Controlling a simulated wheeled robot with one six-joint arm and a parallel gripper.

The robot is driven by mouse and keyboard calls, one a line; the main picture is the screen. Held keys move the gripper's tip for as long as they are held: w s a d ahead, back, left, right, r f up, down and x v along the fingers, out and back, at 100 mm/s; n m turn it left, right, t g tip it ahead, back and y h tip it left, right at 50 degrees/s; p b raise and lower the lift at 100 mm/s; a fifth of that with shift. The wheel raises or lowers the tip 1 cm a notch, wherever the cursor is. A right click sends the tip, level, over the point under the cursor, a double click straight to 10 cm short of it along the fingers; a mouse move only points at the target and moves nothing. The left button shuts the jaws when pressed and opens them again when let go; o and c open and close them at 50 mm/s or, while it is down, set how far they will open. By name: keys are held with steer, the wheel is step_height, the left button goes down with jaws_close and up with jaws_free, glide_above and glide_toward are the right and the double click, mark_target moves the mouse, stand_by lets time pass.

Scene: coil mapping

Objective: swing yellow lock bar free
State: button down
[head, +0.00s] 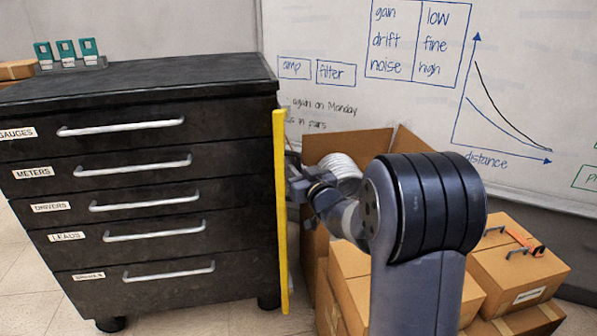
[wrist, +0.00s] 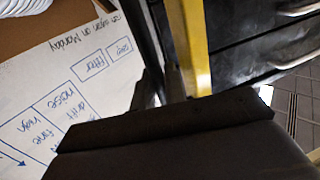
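The yellow lock bar (head: 280,215) stands upright along the right front edge of the black drawer cabinet (head: 200,82), reaching from near its top to near the floor. In the wrist view the bar (wrist: 190,40) runs down from the top middle, with dark drawer fronts to its right. My gripper (head: 292,180) is just right of the bar, at about its mid-height, partly hidden by my wrist. The dark gripper body fills the bottom of the wrist view. Whether its fingers touch the bar or are open cannot be made out.
An open cardboard box (head: 360,143) stands behind my arm, with closed boxes (head: 515,275) at right. A whiteboard (head: 520,60) covers the wall. Drawer handles (head: 150,201) stick out from the cabinet front.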

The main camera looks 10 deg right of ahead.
steer(key=shift+d+r+y+p, duration=0.1)
steer(key=shift+d+y+p, duration=0.1)
steer(key=shift+y+p, duration=0.15)
steer(key=w+d+n+g+y+p, duration=0.4)
steer(key=d+n+y+p, duration=0.2)
steer(key=p, duration=0.6)
steer(key=shift+w+d+y, duration=0.35)
steer(key=shift+y, duration=0.4)
steer(key=shift+w, duration=0.1)
steer(key=c, duration=1.8)
jaws_free()
